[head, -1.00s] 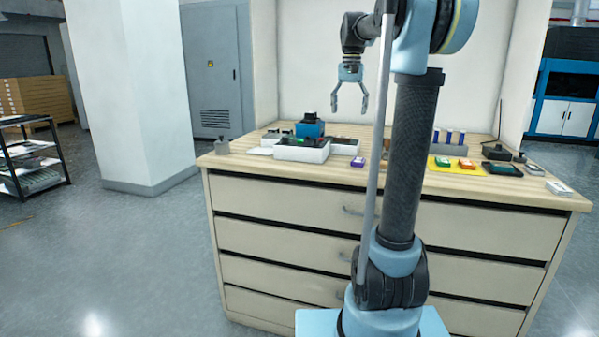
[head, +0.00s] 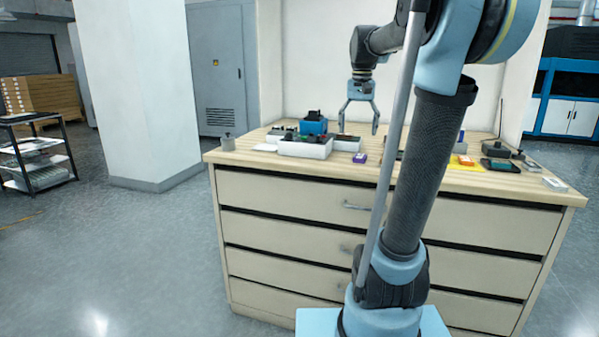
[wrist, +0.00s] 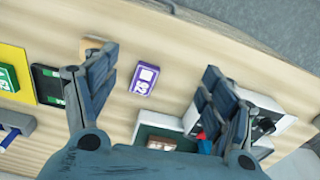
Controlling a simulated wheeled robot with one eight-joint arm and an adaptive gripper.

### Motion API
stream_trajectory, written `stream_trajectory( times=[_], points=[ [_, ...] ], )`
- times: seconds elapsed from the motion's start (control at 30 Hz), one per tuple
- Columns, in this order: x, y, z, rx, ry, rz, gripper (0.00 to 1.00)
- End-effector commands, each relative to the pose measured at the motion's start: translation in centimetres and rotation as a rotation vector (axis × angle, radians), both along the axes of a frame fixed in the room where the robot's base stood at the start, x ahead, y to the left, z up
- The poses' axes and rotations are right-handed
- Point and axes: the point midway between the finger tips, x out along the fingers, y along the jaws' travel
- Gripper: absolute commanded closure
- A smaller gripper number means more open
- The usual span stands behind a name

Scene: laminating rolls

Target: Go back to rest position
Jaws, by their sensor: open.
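My gripper (head: 359,121) is open and empty above the wooden top of the drawer cabinet (head: 330,170). Its fingers point down in the head view. In the wrist view my gripper (wrist: 160,105) has its two fingers spread wide. A purple box (wrist: 145,79) with a white label lies on the worktop between and beyond the fingertips, touching neither. The same purple box (head: 360,158) shows in the head view, just below the gripper. My arm hides part of the worktop in the head view.
A white tray (head: 305,149), a blue device (head: 313,125) and a small grey weight (head: 227,142) stand on the left of the worktop. A yellow mat (head: 468,166) with boxes and a dark tray (head: 500,165) lie to the right. A white pillar (head: 140,90) stands left of the cabinet.

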Motion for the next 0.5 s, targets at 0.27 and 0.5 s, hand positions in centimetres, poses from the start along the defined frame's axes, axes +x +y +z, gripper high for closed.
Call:
stream_trajectory(
  times=[0.27, 0.5],
  points=[
    [-7.8, 0.2, -6.1, -0.006, -0.040, 0.070, 0.24],
    [-13.9, 0.2, -12.2, -0.012, -0.074, 0.129, 0.24]
  ],
)
